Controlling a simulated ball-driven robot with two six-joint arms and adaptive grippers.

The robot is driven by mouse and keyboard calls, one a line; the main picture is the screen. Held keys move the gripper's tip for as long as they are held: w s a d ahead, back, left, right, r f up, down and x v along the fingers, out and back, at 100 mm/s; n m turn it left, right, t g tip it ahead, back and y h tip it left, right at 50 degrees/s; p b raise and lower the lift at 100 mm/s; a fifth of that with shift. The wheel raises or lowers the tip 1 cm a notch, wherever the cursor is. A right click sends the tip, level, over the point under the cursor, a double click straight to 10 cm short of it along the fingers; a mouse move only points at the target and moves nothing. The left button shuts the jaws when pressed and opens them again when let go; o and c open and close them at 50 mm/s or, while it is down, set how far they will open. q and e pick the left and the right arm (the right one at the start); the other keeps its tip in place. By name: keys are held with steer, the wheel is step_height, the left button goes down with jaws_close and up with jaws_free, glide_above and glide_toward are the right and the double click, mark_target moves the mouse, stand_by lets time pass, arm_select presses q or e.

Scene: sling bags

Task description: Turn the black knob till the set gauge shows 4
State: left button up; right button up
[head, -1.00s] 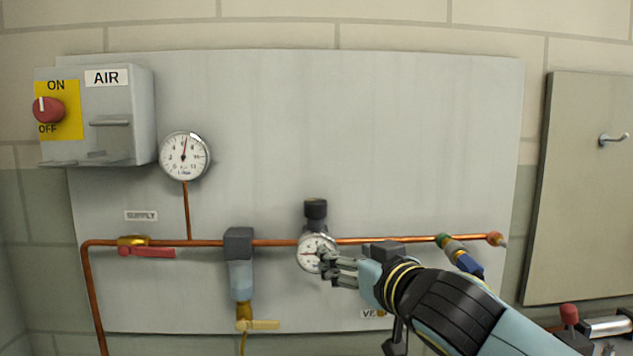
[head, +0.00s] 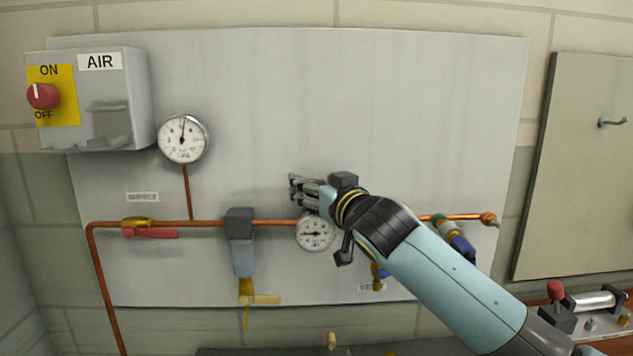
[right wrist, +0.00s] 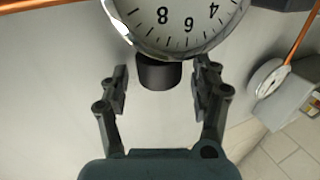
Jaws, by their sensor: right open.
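The set gauge (head: 316,233) is a round white dial on the copper pipe. Its needle points roughly left in the head view, but the exact value is too small to read. The black knob (right wrist: 160,73) sits beside the gauge's rim in the right wrist view, where the gauge dial (right wrist: 180,18) is cut off at the top. My right gripper (head: 295,188) is open, its fingers in front of the knob and hiding it in the head view. In the right wrist view the open fingers (right wrist: 163,82) stand on either side of the knob, with gaps showing. My left gripper is not in view.
The supply gauge (head: 183,139) is on the panel at upper left, beside the AIR switch box (head: 120,105). A filter bowl (head: 243,258) hangs left of the set gauge. A red-handled valve (head: 150,233) is on the pipe. The panel above my gripper is clear.

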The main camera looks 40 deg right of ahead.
steer(key=c, duration=1.2)
steer(key=shift+a+f+m+h+b, duration=0.1)
steer(key=shift+m+h+b, duration=0.25)
steer(key=shift+b, duration=0.2)
steer(key=m+g+h+b, duration=0.3)
steer(key=h+b, duration=0.1)
steer(key=b, duration=0.2)
steer(key=m+g+h+b, duration=0.3)
steer(key=h+b, duration=0.1)
steer(key=b, duration=0.3)
steer(key=m+g+h+b, duration=0.3)
steer(key=m+h+b, duration=0.1)
steer(key=b, duration=0.3)
steer(key=shift+w+a+f+g, duration=0.2)
steer(key=shift+w+a+g, duration=0.1)
steer(key=shift+w+a, duration=0.05)
steer(key=shift+r+m+g+h+b, duration=0.25)
steer(key=shift+m+g+h+b, duration=0.4)
steer(key=shift+m+g+b, duration=0.5)
steer(key=shift+g, duration=0.35)
steer(key=shift+r, duration=0.1)
steer(key=o, duration=1.2)
